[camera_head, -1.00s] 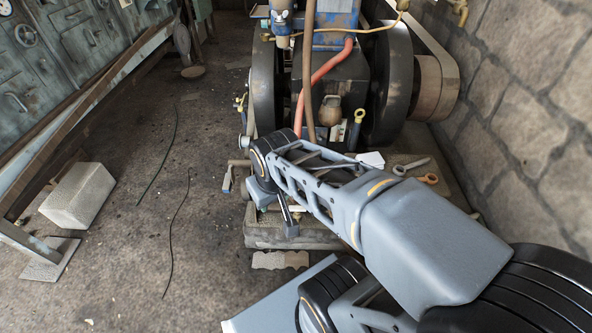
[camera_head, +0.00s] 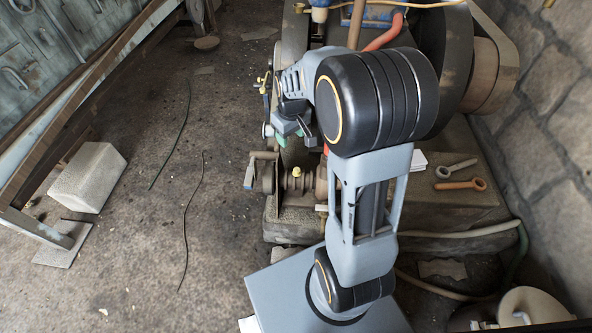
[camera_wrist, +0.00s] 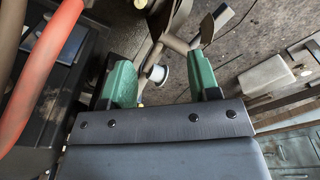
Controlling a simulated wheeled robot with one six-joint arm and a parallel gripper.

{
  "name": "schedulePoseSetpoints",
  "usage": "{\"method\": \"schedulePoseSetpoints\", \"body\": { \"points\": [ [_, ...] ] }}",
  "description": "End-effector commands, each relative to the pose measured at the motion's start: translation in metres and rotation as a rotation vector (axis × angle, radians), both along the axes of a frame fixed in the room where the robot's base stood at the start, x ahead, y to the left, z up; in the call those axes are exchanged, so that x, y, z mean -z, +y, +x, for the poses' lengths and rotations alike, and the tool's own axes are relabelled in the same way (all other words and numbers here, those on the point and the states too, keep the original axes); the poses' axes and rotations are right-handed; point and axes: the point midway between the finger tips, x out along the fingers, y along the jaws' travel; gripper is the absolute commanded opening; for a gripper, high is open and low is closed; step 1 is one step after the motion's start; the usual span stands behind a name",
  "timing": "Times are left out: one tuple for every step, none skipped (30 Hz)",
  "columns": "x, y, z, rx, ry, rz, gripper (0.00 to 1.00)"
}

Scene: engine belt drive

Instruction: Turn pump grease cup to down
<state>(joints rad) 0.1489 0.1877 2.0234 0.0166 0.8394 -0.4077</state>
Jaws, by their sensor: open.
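My gripper (camera_head: 292,136) is open, at the left side of the engine. In the wrist view its two green fingers (camera_wrist: 162,64) stand apart. A pale round part with a grey stem (camera_wrist: 158,73) shows between and beyond them; I cannot tell whether it is the pump grease cup, or whether the fingers touch it. In the head view a small pump-like assembly (camera_head: 268,180) with a small yellow knob (camera_head: 297,171) sits low on the engine base, below my gripper. I cannot tell for sure which small fitting is the grease cup. My arm hides much of the engine's front.
The engine has a dark flywheel (camera_head: 452,60) and an orange-red hose (camera_head: 384,32). Two spanners (camera_head: 460,185) lie on the base at right. A stone wall (camera_head: 548,120) bounds the right. A pale block (camera_head: 88,178) stands on the otherwise mostly clear floor at left.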

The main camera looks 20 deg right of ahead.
Motion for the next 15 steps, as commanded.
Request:
{"method": "schedulePoseSetpoints", "body": {
  "points": [
    [0.022, -0.008, 0.013, -0.017, 0.023, 0.002, 0.56],
    [0.032, -0.013, 0.019, -0.032, 0.031, 0.004, 0.56],
    [0.045, -0.018, 0.028, -0.052, 0.042, 0.004, 0.56],
    [0.054, -0.022, 0.033, -0.064, 0.048, 0.006, 0.56],
    [0.063, -0.026, 0.038, -0.076, 0.054, 0.007, 0.56],
    [0.074, -0.030, 0.044, -0.092, 0.062, 0.009, 0.56],
    [0.082, -0.033, 0.048, -0.102, 0.068, 0.010, 0.56],
    [0.090, -0.036, 0.052, -0.112, 0.072, 0.011, 0.56],
    [0.099, -0.039, 0.056, -0.125, 0.079, 0.013, 0.56],
    [0.105, -0.042, 0.058, -0.132, 0.083, 0.014, 0.56],
    [0.111, -0.044, 0.060, -0.139, 0.087, 0.015, 0.56],
    [0.117, -0.046, 0.063, -0.148, 0.091, 0.017, 0.56],
    [0.122, -0.047, 0.064, -0.153, 0.094, 0.018, 0.56],
    [0.125, -0.048, 0.065, -0.157, 0.095, 0.018, 0.56],
    [0.130, -0.050, 0.066, -0.163, 0.099, 0.019, 0.56]
  ]
}}
